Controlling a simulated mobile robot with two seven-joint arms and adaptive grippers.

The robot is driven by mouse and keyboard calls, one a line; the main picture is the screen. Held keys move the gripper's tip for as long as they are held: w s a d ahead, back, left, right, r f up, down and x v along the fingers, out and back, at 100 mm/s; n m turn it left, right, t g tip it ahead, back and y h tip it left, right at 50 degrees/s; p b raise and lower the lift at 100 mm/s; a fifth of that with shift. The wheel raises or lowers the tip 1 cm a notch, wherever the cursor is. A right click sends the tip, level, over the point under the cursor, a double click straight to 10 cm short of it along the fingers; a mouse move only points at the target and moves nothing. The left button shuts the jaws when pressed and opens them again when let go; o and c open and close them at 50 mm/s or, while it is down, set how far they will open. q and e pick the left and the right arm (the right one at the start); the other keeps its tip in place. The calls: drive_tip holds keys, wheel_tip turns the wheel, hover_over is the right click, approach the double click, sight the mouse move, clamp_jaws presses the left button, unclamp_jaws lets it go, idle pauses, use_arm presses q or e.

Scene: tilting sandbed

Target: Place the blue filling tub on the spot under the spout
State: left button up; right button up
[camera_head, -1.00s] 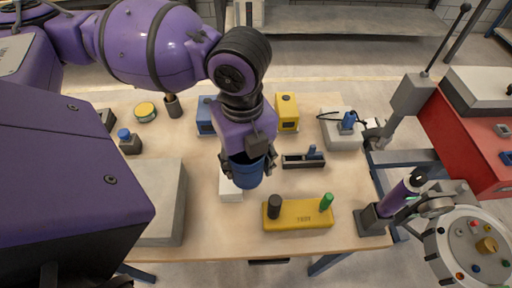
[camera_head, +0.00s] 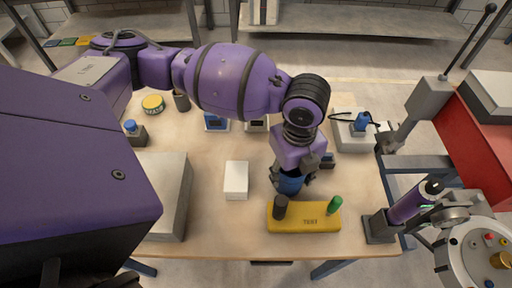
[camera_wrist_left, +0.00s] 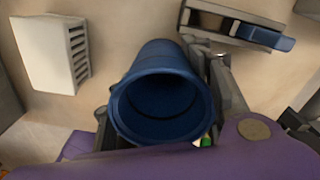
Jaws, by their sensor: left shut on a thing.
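The blue filling tub (camera_head: 289,186) is held in my left gripper (camera_head: 291,176), above the wooden table and just behind the yellow block. In the left wrist view the tub (camera_wrist_left: 160,108) shows its round open mouth and dark inside, with gripper fingers at both sides. The inside looks empty, though it is in shade. I cannot make out the spout or the spot under it for sure. My right gripper is not in view.
A yellow block (camera_head: 290,222) with a dark and a green peg stands in front of the tub. A white box (camera_head: 236,185) is left of it. A dark tray (camera_wrist_left: 215,22) lies behind. A purple cylinder (camera_head: 408,204) leans at the right table edge.

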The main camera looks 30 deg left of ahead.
use_arm(q)
drive_tip(key=o, duration=1.2)
drive_tip(key=shift+f, duration=0.1)
drive_tip(key=shift+c, duration=0.2)
